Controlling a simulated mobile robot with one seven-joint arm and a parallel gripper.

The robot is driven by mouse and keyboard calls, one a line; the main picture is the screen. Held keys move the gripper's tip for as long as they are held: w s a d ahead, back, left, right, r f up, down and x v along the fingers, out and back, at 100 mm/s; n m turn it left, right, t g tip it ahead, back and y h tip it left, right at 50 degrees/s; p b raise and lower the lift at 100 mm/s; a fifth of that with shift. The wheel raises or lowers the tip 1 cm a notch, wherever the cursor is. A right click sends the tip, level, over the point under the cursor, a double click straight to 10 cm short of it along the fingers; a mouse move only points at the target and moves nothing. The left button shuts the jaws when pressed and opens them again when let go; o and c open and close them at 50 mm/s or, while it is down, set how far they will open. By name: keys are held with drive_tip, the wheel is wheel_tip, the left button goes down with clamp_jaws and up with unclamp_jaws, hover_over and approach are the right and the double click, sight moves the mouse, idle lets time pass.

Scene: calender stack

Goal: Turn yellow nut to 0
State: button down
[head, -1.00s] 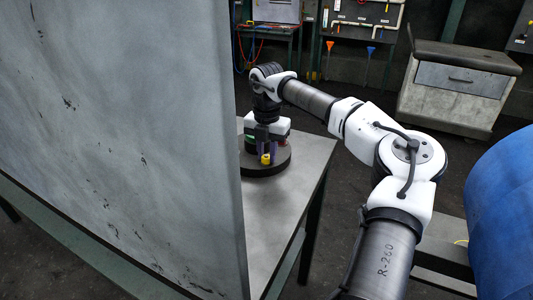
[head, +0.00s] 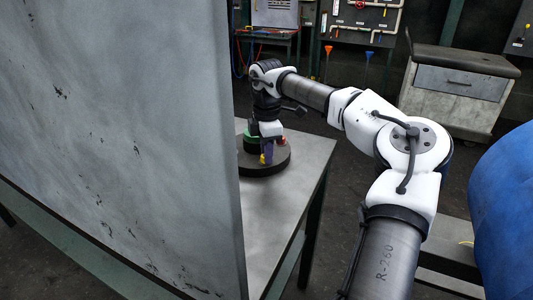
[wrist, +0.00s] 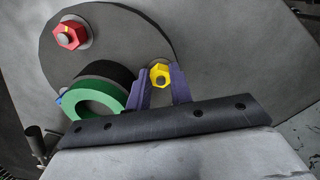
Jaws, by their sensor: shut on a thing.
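The yellow nut (wrist: 161,75) is a hex nut on a grey stud, standing on a round dark plate (wrist: 185,32). My gripper (wrist: 161,84) has its purple fingers on either side of it and is shut on it. In the head view the yellow nut (head: 263,159) shows low at the front of the plate, partly hidden by my gripper (head: 267,152). No scale or 0 mark can be made out in either view.
A red nut (wrist: 71,35) stands on the same plate. A green ring (wrist: 98,97) on a black body sits close beside my left finger, with a bit of blue behind it. A tall grey panel (head: 120,140) hides the table's left part.

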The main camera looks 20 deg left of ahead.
drive_tip(key=shift+m, duration=1)
drive_tip(key=c, duration=1.2)
unclamp_jaws()
drive_tip(key=shift+d+r, duration=0.1)
drive_tip(key=shift+c, duration=0.2)
drive_tip(key=shift+r, duration=0.1)
